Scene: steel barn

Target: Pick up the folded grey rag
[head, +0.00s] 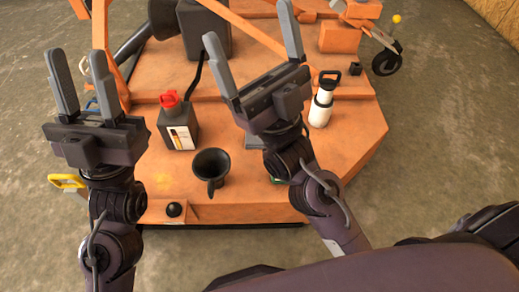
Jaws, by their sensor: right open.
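A small flat grey patch (254,143) shows on the orange deck just below my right gripper's body. It may be the folded grey rag, but the gripper and wrist cover most of it, so I cannot tell. My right gripper (250,23) is open and empty, its fingers pointing away over the deck. My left gripper (76,54) is open and empty, over the left edge of the deck.
The orange machine deck (245,208) holds a dark jug with red cap (178,122), a black funnel-like cup (211,168) and a white bottle with black handle (321,104). A yellow handle (68,181) is at left, a wheel (386,63) at right.

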